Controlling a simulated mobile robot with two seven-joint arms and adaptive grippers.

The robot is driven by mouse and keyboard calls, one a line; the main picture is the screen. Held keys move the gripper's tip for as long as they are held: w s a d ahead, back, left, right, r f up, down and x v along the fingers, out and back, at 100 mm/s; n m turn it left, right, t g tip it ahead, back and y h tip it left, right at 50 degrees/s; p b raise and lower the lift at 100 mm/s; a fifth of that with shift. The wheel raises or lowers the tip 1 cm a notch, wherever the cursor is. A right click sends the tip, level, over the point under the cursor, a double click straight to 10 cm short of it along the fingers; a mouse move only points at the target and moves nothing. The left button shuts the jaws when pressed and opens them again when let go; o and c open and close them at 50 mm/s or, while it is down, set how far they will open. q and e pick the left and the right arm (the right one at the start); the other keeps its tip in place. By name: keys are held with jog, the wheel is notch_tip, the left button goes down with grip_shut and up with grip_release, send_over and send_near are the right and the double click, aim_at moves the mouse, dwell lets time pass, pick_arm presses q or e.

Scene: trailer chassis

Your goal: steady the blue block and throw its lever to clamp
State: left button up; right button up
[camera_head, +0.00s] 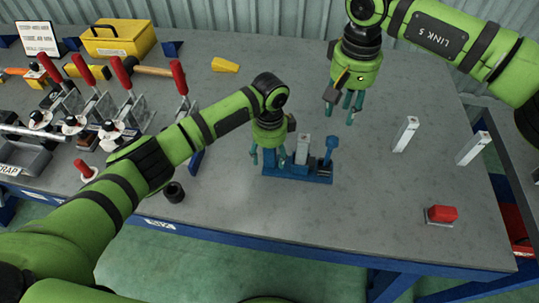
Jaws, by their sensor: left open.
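The blue block (297,178) sits on the grey table near its front edge, with a grey upright piece (302,150) in its middle. A blue lever (330,150) with a round knob stands upright at its right end. My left gripper (268,157) is open, pointing down at the left end of the block, and hides part of it. I cannot tell whether its fingers touch the block. My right gripper (345,107) is above and behind the lever, apart from it, with its fingers spread and nothing between them.
Two white upright posts (406,134) (473,148) and a red block (442,214) are at the right. Several red-handled toggle clamps (112,130) crowd the left. A black cup (174,192) stands near the front edge. A yellow toolbox (118,38) and yellow wedge (225,65) lie farther back.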

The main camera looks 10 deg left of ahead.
pick_arm(q)
notch_tip(320, 180, up, 11)
jog(key=shift+f, duration=0.1)
dwell(0.7)
